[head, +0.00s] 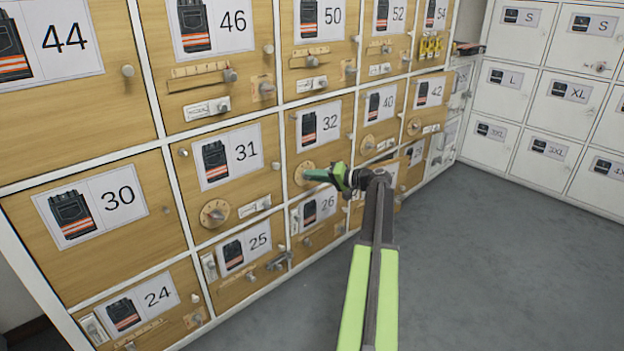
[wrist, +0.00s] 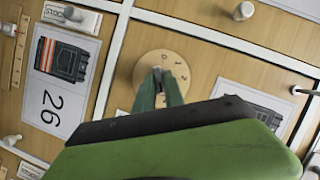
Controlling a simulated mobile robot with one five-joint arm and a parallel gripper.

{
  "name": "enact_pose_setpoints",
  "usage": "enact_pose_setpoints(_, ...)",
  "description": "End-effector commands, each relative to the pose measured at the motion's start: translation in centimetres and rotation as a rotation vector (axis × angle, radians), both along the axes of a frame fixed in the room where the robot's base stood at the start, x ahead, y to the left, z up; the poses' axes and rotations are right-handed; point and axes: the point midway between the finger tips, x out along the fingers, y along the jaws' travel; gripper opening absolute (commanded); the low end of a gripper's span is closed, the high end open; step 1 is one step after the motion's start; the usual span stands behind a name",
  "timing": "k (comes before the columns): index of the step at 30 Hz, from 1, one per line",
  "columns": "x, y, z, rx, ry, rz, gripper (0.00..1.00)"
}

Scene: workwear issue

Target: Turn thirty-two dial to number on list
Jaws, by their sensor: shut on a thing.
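The thirty-two dial (head: 299,169) is a round light-wood disc low on the locker door marked 32 (head: 329,123), partly behind my gripper. In the wrist view the dial (wrist: 145,68) shows several dark digits around its rim, among them 0, 1 and 2. My gripper (head: 312,174) reaches it from the right. In the wrist view its green fingers (wrist: 163,82) are shut on the dial's knob at the disc's middle. The knob and its pointing direction are mostly hidden by the fingers. I cannot make out a list in either view.
A similar dial (head: 214,213) is on door 31, and others are on doors 40 and 42. Door 26 (head: 319,207) lies just below, with small fittings. White lockers (head: 553,103) stand at the right. The grey floor (head: 480,270) is clear.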

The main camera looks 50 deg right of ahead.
Motion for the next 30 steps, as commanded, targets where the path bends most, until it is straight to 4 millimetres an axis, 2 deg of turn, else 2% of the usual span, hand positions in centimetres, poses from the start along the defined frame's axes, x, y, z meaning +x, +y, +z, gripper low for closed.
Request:
enact_pose_setpoints(1, 0.7, 0.0, 0.3, 0.003, -0.009, -0.004, 0.00)
enact_pose_setpoints(7, 0.7, 0.0, 0.3, 0.003, -0.010, -0.005, 0.00)
enact_pose_setpoints(8, 0.7, 0.0, 0.3, 0.003, -0.010, -0.005, 0.15)
enact_pose_setpoints(12, 0.7, 0.0, 0.3, 0.002, -0.010, -0.005, 0.33)
enact_pose_setpoints(16, 0.0, -0.2, 0.5, 0.001, -0.009, -0.005, 0.35)
enact_pose_setpoints(20, -2.4, -0.9, 1.0, -0.001, -0.007, -0.008, 0.35)
enact_pose_setpoints(30, -11.7, -3.5, 2.8, 0.000, -0.003, -0.005, 0.35)
